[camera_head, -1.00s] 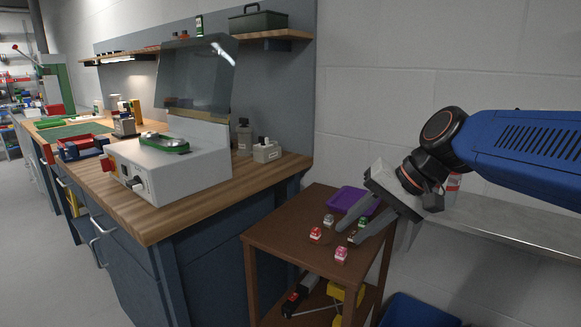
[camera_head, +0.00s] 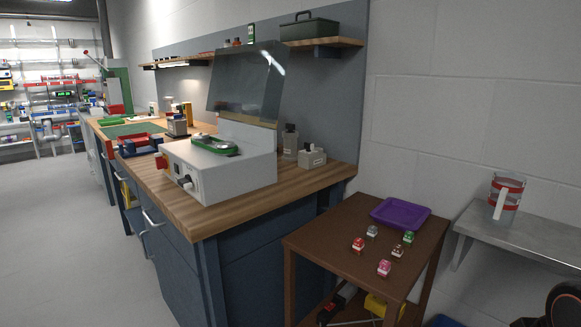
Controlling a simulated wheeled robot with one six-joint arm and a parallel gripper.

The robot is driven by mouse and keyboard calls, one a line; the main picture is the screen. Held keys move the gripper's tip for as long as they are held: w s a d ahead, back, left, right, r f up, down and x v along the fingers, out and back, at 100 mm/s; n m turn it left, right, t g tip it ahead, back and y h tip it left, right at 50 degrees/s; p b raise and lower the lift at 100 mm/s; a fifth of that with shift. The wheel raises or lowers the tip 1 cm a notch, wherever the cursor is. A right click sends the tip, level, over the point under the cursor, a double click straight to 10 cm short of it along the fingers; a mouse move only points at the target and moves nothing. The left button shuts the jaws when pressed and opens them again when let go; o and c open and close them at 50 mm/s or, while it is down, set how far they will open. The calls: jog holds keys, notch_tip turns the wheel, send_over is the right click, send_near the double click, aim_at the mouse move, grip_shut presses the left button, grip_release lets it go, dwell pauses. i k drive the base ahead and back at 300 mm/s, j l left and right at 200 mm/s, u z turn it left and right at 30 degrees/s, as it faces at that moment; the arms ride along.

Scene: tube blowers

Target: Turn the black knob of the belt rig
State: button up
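A pale grey box-shaped machine (camera_head: 240,178), which looks like the belt rig, stands on the wooden bench left of centre. A small black knob (camera_head: 186,182) shows on its front-left face, partly light around it. A red part (camera_head: 162,163) is at the face's upper left corner. My gripper is out of view; only a dark round part of my arm shows at the lower right edge, far from the knob.
A brown side table (camera_head: 334,238) with a purple tray (camera_head: 401,214) and several small coloured items stands right of the bench. Open grey floor (camera_head: 70,240) lies left of the bench.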

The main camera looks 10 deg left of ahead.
aim_at(186, 183)
jog(key=u, duration=0.4)
jog(key=j+u, duration=0.15)
jog(key=u, duration=0.7)
jog(key=j+z, duration=0.1)
